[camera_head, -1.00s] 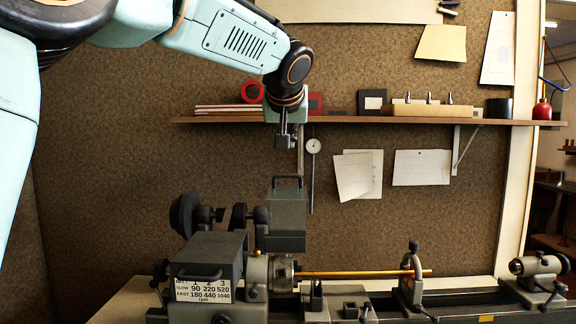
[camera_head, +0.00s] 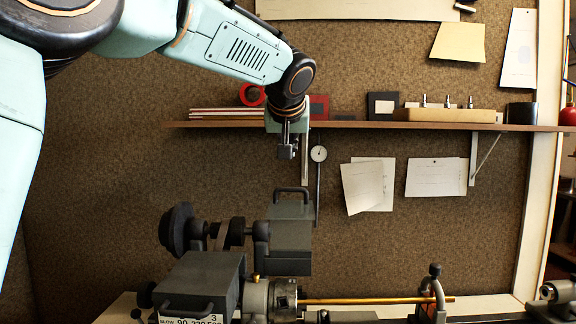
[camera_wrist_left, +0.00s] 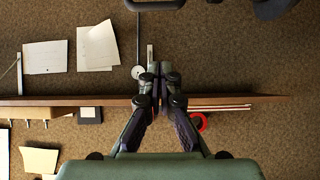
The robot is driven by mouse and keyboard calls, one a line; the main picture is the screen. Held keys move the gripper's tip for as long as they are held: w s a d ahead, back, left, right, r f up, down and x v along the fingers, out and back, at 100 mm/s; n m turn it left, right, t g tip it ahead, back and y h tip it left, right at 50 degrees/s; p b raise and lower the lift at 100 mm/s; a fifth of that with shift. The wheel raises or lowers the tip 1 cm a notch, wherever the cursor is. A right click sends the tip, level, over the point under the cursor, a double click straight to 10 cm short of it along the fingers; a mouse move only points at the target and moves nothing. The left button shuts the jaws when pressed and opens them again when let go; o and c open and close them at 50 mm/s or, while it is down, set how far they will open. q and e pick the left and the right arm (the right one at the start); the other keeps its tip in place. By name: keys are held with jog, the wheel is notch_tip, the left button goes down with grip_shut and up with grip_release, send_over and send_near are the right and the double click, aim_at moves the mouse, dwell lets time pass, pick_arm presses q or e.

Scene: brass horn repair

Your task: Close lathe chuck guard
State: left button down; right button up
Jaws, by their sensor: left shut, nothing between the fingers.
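The chuck guard, a grey box (camera_head: 291,238) with a dark bar handle (camera_head: 291,191) on top, stands raised above and behind the lathe chuck (camera_head: 284,298). The chuck is uncovered, with a brass rod (camera_head: 370,300) running right from it. My left gripper (camera_head: 287,152) points down, shut and empty, a short way above the handle and apart from it. In the left wrist view its fingertips (camera_wrist_left: 160,72) are together, and part of the handle (camera_wrist_left: 155,4) shows at the top edge. My right gripper is in neither view.
A wall shelf (camera_head: 370,126) runs behind my left gripper, carrying blocks and a wooden tool holder (camera_head: 445,115). The headstock cover (camera_head: 200,280) and pulleys (camera_head: 177,230) stand left of the guard. The space right of the guard, above the rod, is clear.

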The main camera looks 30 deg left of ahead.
aim_at(292, 204)
pick_arm(q)
jog(key=p+x, duration=0.2)
jog(key=x, duration=0.7)
jog(key=shift+d+f+p, duration=0.1)
jog(key=shift+p, duration=0.25)
jog(key=shift+s+d+f+b, duration=0.4)
jog(key=shift+s+d+f, duration=0.4)
jog(key=shift+s+d, duration=0.45)
jog(key=shift+s, duration=0.05)
jog(key=shift+s+f, duration=0.1)
jog(key=shift+s, duration=0.05)
jog(key=shift+a+f, duration=0.15)
jog(key=shift+a, duration=0.1)
jog(key=shift+f, duration=0.1)
jog(key=shift+d, duration=0.1)
jog(key=shift+d, duration=0.1)
